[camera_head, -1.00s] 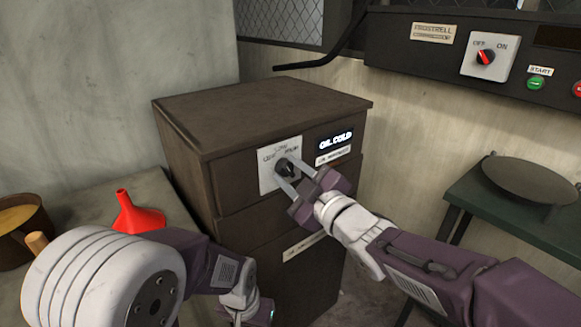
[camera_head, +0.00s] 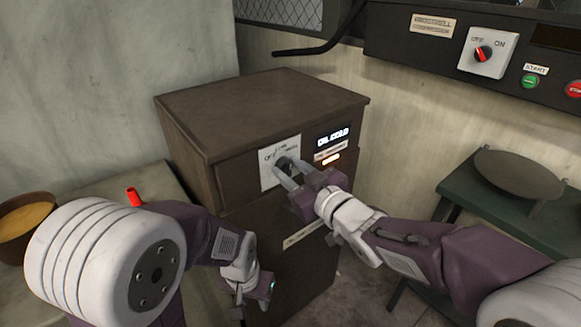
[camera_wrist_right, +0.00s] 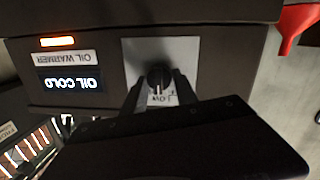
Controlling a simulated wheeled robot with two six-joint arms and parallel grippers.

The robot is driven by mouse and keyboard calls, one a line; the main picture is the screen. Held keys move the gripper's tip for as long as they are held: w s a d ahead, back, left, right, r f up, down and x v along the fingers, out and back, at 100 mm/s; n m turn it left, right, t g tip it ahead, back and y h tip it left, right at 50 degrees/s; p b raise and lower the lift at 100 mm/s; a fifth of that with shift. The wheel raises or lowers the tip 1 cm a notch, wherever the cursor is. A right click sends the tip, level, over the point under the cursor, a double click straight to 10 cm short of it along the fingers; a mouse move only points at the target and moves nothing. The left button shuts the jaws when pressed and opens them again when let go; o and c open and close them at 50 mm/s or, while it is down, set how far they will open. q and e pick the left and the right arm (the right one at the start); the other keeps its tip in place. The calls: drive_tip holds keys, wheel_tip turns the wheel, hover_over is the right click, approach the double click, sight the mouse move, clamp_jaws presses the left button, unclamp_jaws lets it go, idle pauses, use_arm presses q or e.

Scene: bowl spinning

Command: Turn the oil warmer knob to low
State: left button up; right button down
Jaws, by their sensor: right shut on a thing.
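The oil warmer is a dark brown cabinet (camera_head: 262,98). Its black round knob (camera_head: 285,163) sits on a white plate (camera_head: 267,176) on the front. My right gripper (camera_head: 283,172) is shut on the knob, one finger on each side. In the right wrist view, which is upside down, the knob (camera_wrist_right: 158,75) sits between the fingertips. Its pale mark points toward the letters LOW on the plate (camera_wrist_right: 185,52). The display (camera_head: 333,137) reads OIL COLD, and an orange light (camera_head: 331,158) glows below it. My left gripper (camera_head: 256,287) hangs low before the cabinet, its fingers unclear.
A red funnel (camera_head: 134,197) and a pot of yellow liquid (camera_head: 22,222) are at the left, partly behind my left arm. A control panel with an OFF/ON switch (camera_head: 483,54) is at upper right. A dark round dish (camera_head: 519,175) rests on a green table (camera_head: 458,190).

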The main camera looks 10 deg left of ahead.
idle(0.3)
drive_tip(key=c, duration=0.9)
unclamp_jaws()
drive_tip(key=shift+c, duration=0.2)
drive_tip(key=p+v, duration=0.1)
drive_tip(key=v, duration=0.8)
drive_tip(key=shift+p, duration=0.35)
drive_tip(key=shift+d, duration=0.15)
